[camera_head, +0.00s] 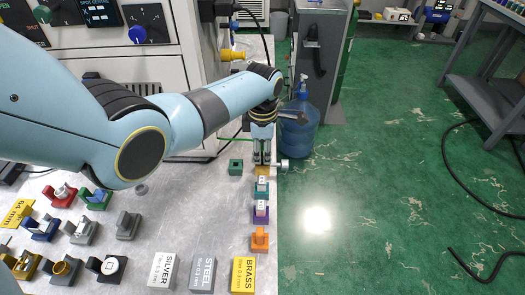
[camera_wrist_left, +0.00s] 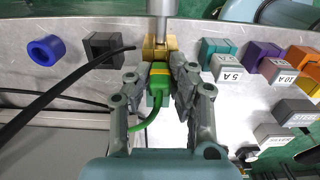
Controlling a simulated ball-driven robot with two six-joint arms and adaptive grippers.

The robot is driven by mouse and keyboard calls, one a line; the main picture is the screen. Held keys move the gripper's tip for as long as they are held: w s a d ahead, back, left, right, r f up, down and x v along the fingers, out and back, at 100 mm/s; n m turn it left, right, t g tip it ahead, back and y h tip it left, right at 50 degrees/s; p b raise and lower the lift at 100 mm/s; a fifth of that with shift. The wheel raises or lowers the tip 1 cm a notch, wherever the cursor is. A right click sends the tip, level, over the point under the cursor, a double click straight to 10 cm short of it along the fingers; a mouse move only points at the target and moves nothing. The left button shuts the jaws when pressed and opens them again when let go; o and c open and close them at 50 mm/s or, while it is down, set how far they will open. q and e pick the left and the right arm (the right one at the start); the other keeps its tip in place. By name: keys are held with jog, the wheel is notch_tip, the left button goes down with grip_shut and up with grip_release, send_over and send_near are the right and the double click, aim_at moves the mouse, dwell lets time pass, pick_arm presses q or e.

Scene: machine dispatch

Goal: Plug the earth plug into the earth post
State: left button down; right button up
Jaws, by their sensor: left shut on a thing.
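My left gripper (camera_wrist_left: 160,78) is shut on the green earth plug with a yellow band (camera_wrist_left: 159,73). A green cable (camera_wrist_left: 146,122) runs back from the plug. The plug's front end is close to a brass-coloured block (camera_wrist_left: 152,43) with a grey metal rod (camera_wrist_left: 162,8) at its far side, which looks like the earth post. I cannot tell whether the plug is seated in it. In the head view my left gripper (camera_head: 262,155) is low at the bench's right edge, with the brass block (camera_head: 262,171) just below it; it mostly hides the plug. My right gripper is not in view.
Teal (camera_head: 262,188), purple (camera_head: 261,211) and orange (camera_head: 260,240) blocks line the bench edge below my gripper. A dark green block (camera_head: 235,167) stands to its left. A black cable (camera_wrist_left: 70,85) crosses the wrist view. A blue water bottle (camera_head: 298,130) stands beyond the bench.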

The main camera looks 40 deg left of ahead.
pick_arm(q)
jog(key=c, duration=1.2)
grip_release()
jog(key=shift+c, duration=0.2)
jog(key=shift+o, duration=0.6)
notch_tip(320, 180, up, 4)
jog(key=p, duration=0.4)
jog(key=shift+f, duration=0.2)
jog(key=shift+f, duration=0.1)
